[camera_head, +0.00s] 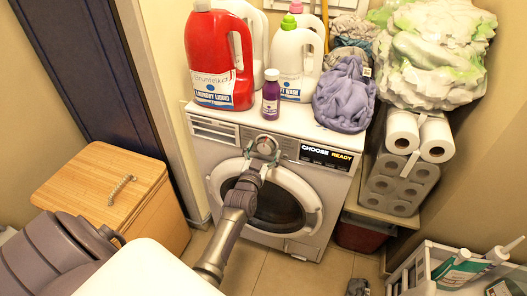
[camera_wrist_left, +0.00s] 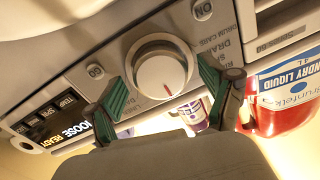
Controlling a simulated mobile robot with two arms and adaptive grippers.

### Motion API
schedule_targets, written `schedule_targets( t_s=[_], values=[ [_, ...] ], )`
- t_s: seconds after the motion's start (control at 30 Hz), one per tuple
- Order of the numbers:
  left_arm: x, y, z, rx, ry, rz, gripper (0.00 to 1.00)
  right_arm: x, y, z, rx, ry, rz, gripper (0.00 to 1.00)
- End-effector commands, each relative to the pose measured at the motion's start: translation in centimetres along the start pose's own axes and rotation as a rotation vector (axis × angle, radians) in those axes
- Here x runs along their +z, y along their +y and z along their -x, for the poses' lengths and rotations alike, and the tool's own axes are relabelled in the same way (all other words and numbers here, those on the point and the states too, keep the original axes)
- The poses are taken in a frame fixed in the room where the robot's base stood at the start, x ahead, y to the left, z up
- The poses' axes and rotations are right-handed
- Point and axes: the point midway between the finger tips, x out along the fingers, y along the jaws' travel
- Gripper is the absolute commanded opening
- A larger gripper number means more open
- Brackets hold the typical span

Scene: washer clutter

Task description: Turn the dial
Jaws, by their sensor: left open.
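The white washing machine (camera_head: 222,150) stands against the wall with its control panel facing me. Its round dial (camera_head: 264,144) sits in the middle of the panel. In the left wrist view the dial (camera_wrist_left: 163,72) is white with a red mark on its rim, pointing to the lower part of the picture. My left gripper (camera_head: 262,157) is at the panel, open, with its green-padded fingers (camera_wrist_left: 162,84) on either side of the dial. I cannot tell whether the pads touch it. My right gripper is not in view.
A red detergent jug (camera_head: 220,60), a purple bottle (camera_head: 271,95), a white jug (camera_head: 293,62) and purple cloth (camera_head: 345,98) stand on the washer top. A lit display (camera_head: 326,156) reads "CHOOSE READY". A wooden hamper (camera_head: 100,190) is at left; toilet rolls (camera_head: 402,185) at right.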

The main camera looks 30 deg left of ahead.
Motion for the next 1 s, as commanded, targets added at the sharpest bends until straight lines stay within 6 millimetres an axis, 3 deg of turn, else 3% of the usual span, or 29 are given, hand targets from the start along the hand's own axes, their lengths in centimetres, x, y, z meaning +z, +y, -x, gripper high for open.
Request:
schedule_targets(
  t_s=[0.07,0.43,0.77,1.0],
  values=[
    [0.0,0.0,0.0,0.000,0.000,0.000,0.82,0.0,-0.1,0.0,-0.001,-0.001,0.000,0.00],
    [0.0,0.0,0.0,0.000,0.000,0.000,0.22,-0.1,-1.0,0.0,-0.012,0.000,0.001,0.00],
    [-0.1,0.0,0.1,0.001,-0.004,0.055,0.22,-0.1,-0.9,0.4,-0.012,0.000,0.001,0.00],
    [-0.2,0.0,0.1,0.003,-0.013,0.206,0.22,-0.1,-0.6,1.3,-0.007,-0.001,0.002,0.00]
  ],
)
